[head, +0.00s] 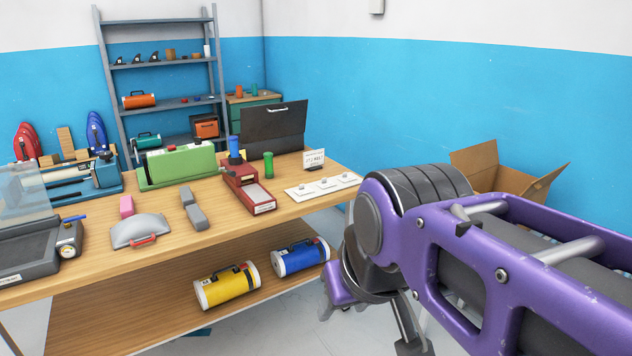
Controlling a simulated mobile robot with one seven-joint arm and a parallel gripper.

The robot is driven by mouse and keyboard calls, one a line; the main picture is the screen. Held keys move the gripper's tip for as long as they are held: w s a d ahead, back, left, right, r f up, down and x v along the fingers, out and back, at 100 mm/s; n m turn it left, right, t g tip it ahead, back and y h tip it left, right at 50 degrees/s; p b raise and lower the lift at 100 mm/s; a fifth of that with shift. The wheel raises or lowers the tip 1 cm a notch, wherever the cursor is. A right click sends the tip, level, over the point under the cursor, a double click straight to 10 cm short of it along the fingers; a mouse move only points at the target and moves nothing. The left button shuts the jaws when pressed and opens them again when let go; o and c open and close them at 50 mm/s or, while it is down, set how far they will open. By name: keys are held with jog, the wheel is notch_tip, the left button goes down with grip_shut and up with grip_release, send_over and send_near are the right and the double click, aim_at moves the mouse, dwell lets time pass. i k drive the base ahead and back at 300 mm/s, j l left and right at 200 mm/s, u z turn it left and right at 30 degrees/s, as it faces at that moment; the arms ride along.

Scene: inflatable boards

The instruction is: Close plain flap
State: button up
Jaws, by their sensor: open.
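A plain dark grey flap (273,128) with a light bar handle near its top edge stands raised at the back right of the wooden table (85,200). It looks upright, leaning slightly, and what it is hinged to is mostly hidden behind the red device. No lettering shows on it. My gripper (372,318) is low in the picture, off the table's right end, well apart from the flap. It is open, with nothing seen between its fingers; my purple arm hides part of it.
A red device (248,190), green bottle (268,164), small sign (314,160) and white switch panel (323,187) stand before the flap. A green machine (180,165) is left. A clear-lidded grey tray (28,250) is far left. A cardboard box (500,172) stands behind my arm.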

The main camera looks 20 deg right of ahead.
aim_at(473, 159)
jog(key=z, duration=1.35)
jog(key=i+j+z, duration=0.1)
jog(key=z, duration=0.15)
jog(key=i+j+z, duration=0.1)
jog(key=i+j, duration=0.5)
jog(key=i, duration=0.2)
jog(key=i+j+z, duration=0.1)
jog(key=i+j, duration=0.55)
jog(key=i, duration=0.15)
